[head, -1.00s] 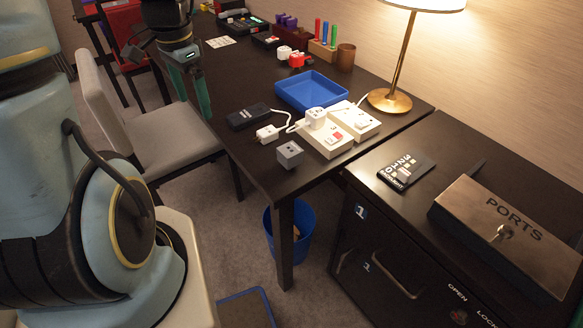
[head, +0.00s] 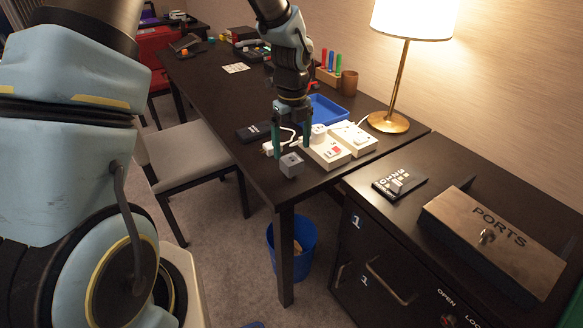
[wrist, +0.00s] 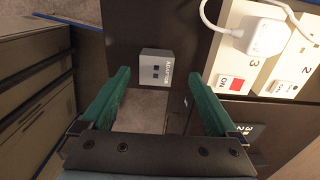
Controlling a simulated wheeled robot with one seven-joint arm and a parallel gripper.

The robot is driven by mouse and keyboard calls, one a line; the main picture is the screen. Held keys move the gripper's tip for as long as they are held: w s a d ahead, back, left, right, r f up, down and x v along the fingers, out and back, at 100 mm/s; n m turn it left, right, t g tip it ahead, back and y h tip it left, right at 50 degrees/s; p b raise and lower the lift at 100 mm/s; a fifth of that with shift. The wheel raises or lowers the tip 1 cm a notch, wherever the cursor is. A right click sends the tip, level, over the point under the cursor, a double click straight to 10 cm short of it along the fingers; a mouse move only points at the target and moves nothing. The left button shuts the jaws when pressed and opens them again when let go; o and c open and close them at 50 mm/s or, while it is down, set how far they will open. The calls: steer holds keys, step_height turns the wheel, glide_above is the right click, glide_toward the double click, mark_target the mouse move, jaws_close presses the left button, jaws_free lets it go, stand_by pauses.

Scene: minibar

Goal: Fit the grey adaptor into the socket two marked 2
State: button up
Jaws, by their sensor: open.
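The grey adaptor (head: 291,166) is a small block near the table's front corner. In the wrist view the adaptor (wrist: 152,70) shows dark holes and a printed label. My gripper (head: 291,147) is open and empty, pointing down just above and behind the adaptor. In the wrist view the adaptor lies ahead, between the two green fingers and apart from them. The white unit marked 2 (wrist: 300,68) is at the right edge of the wrist view, beside the unit marked 3 (wrist: 240,65). Socket two's opening cannot be made out.
A white plug (wrist: 264,36) with a cable sits on the unit marked 3, whose red switch (wrist: 232,85) reads ON. A black box (head: 253,132), a blue tray (head: 328,110) and a lamp (head: 389,122) stand nearby.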

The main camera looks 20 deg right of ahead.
mark_target(292, 159)
steer(key=shift+s+a+f+p, duration=0.15)
steer(key=shift+f+p, duration=0.2)
steer(key=shift+f, duration=1.2)
steer(key=shift+s+a+f+p, duration=0.15)
steer(key=shift+f+p, duration=0.2)
steer(key=shift+f, duration=1.15)
steer(key=shift+d, duration=0.1)
steer(key=shift+c, duration=0.2)
jaws_close()
